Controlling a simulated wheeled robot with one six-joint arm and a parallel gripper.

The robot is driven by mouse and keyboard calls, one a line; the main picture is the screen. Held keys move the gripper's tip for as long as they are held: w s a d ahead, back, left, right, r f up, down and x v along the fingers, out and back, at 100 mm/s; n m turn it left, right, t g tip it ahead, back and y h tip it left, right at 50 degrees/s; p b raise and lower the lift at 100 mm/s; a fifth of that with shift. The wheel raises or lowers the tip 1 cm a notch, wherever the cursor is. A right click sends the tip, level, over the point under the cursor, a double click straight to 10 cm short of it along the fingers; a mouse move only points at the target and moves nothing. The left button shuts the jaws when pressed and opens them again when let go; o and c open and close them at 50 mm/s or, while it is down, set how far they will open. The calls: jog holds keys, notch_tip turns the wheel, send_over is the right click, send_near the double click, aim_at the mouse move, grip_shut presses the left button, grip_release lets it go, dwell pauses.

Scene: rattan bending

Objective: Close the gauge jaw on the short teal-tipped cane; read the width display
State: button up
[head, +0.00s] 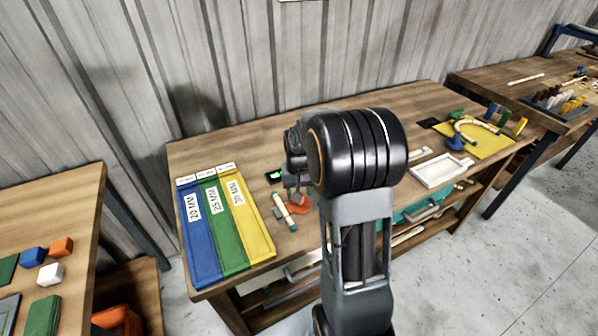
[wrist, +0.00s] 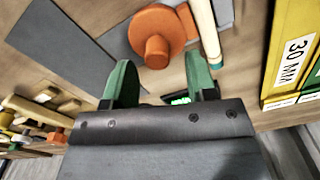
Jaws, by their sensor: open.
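The short cane (head: 283,209) is pale with a teal tip and lies on the middle table, right of the coloured trays. In the wrist view the cane (wrist: 204,24) runs down to its teal end beside my right finger. An orange round knob (wrist: 157,50) on an orange base is beside the cane; the orange part (head: 300,206) also shows in the head view. The gauge's width display (head: 275,176) glows green; in the wrist view the display (wrist: 180,100) is partly covered and unreadable. My gripper (wrist: 160,78) is open, its green fingers apart below the knob, holding nothing.
Blue, green and yellow trays (head: 262,252) marked 20, 25 and 30 MM lie left of the gauge. A white frame (head: 440,168) and a yellow mat (head: 497,149) are to the right. My arm hides the table's middle.

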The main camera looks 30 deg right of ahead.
notch_tip(320, 180, up, 11)
jog(key=shift+f, duration=0.15)
dwell(0.6)
jog(key=s+a+n+t, duration=0.3)
jog(key=s+a+n, duration=0.1)
jog(key=s+a, duration=0.7)
jog(key=s, duration=0.3)
jog(key=shift+s+a+t, duration=0.15)
jog(key=shift+a+t, duration=0.15)
jog(key=shift+t, duration=0.1)
